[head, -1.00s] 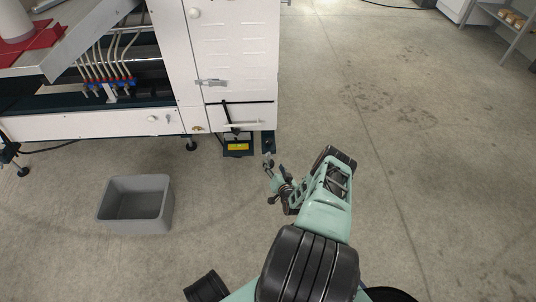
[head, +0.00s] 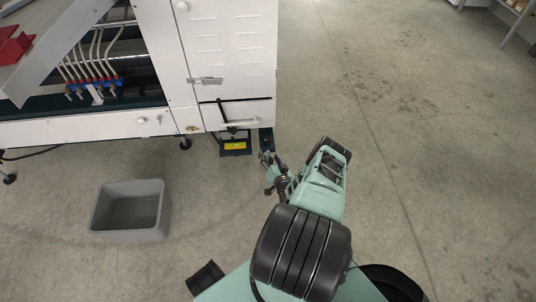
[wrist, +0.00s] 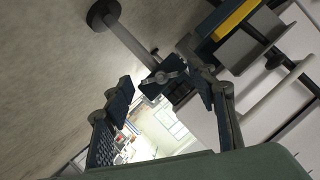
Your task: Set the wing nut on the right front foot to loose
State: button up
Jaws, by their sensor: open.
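The wing nut (wrist: 166,77) shows in the wrist view as a small grey winged piece on the dark bracket of the right front foot. The foot's stem (wrist: 130,38) runs up-left from it to a round dark pad (wrist: 103,14). In the head view the dark foot bracket (head: 266,137) is at the machine's lower right corner; the nut is too small to make out there. My gripper (wrist: 162,91) is open, its fingers on either side of the nut in the wrist view. In the head view my gripper (head: 266,159) is just in front of the bracket. Contact cannot be told.
A black pedal with a yellow label (head: 235,145) sits left of the foot, under the white machine cabinet (head: 230,60). A grey bin (head: 130,232) stands on the floor to the left. The floor at right is clear.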

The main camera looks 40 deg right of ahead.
jog(key=shift+c, duration=0.6)
jog(key=c, duration=1)
jog(key=shift+c, duration=0.2)
jog(key=shift+w+a+r+n+g+h+p, duration=0.15)
jog(key=shift+n+g+h+p, duration=0.4)
jog(key=shift+n, duration=0.55)
jog(key=shift+n+g+h, duration=0.45)
jog(key=shift+n+h, duration=0.3)
jog(key=shift+n, duration=0.55)
jog(key=o, duration=1.2)
jog(key=shift+c, duration=0.2)
